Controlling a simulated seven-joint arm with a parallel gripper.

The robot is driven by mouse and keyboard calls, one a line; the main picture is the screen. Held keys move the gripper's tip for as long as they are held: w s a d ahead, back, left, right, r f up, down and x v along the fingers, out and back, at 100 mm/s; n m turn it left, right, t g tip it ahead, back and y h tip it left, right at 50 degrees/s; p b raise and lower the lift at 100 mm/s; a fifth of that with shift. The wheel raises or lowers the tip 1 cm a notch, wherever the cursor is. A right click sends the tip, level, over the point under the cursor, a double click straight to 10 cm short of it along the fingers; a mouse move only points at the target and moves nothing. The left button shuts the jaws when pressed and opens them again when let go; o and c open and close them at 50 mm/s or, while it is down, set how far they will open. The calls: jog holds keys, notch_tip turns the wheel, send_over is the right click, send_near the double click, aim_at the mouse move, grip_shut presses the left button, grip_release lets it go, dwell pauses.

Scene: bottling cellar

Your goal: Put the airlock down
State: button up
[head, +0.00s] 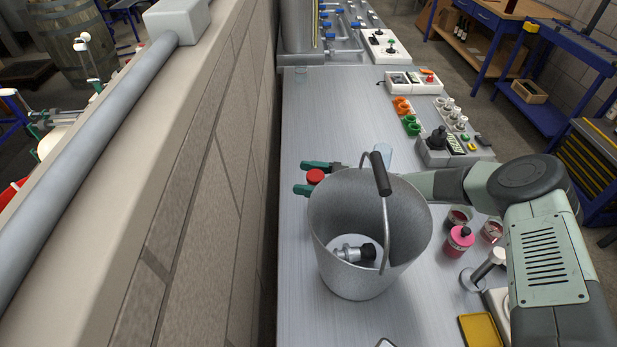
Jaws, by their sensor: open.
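My gripper (301,178) is in the head view just beyond the bucket's left rim. Its two green fingers point left and are apart. A small round red top (315,176), which may be the airlock's cap, shows between the fingers. Its lower part is hidden, so I cannot tell whether it touches the table or the fingers. The grey metal bucket (342,270), with its handle raised, stands in front and hides my wrist and part of the fingers. No other thing is clearly an airlock.
A metal fitting with a black knob (351,252) lies inside the bucket. Control boxes (450,145) stand farther back.

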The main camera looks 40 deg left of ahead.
jog(key=shift+r, duration=0.2)
jog(key=v, duration=1.2)
jog(key=shift+f, duration=0.1)
